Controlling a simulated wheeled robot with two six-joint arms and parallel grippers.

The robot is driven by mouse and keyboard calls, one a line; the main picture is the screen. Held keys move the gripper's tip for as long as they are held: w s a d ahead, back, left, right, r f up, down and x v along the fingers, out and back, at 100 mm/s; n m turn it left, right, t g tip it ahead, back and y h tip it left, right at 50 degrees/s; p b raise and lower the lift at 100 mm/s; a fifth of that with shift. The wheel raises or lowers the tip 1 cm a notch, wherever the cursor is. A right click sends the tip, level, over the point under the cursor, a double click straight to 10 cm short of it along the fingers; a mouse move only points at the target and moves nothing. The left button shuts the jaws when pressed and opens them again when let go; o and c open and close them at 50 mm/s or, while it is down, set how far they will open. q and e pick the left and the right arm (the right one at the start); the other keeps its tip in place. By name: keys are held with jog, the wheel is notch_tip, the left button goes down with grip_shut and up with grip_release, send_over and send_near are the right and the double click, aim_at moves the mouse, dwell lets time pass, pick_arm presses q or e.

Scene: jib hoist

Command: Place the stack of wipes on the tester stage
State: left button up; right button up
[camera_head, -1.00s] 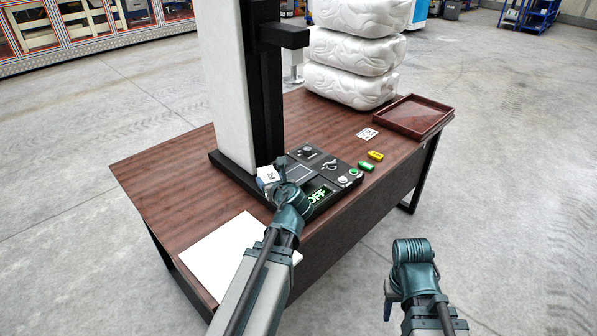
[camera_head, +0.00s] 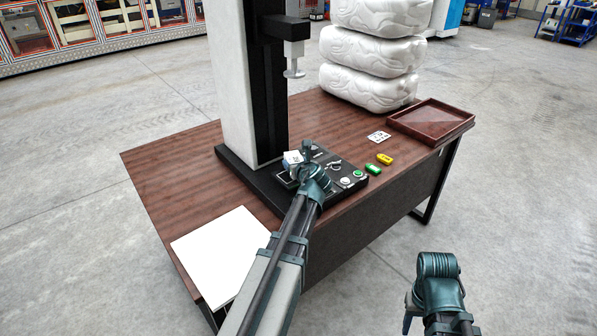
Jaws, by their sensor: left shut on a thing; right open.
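My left gripper (camera_head: 303,156) is shut on a small white and blue block with dark print, seemingly the stack of wipes (camera_head: 291,158). It holds the block over the black base of the tester (camera_head: 232,158), beside the control panel (camera_head: 348,175). The tester has a tall white and black column (camera_head: 236,75) and a round metal platen (camera_head: 294,73) hanging from its arm. The lower stage is not clearly seen; the block and gripper may hide it. My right gripper (camera_head: 410,312) is open and empty at lower right, over the floor, its fingers mostly hidden.
A white sheet (camera_head: 222,255) lies at the table's front left. A green piece (camera_head: 373,169), a yellow piece (camera_head: 385,159) and a printed card (camera_head: 379,137) lie right of the panel. A brown tray (camera_head: 440,135) and stacked white bundles (camera_head: 370,88) stand beyond. The table's left (camera_head: 175,165) is clear.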

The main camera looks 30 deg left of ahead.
pick_arm(q)
jog(key=shift+f+b, duration=0.35)
jog(key=shift+f, duration=0.5)
jog(key=shift+r, duration=0.1)
pick_arm(e)
jog(key=shift+w+d+f, duration=0.1)
jog(key=shift+d+f, duration=0.25)
jog(key=shift+f, duration=0.45)
pick_arm(q)
jog(key=shift+f, duration=0.2)
jog(key=o, duration=1.4)
pick_arm(e)
jog(key=shift+f, duration=0.15)
pick_arm(q)
jog(key=shift+r, duration=0.1)
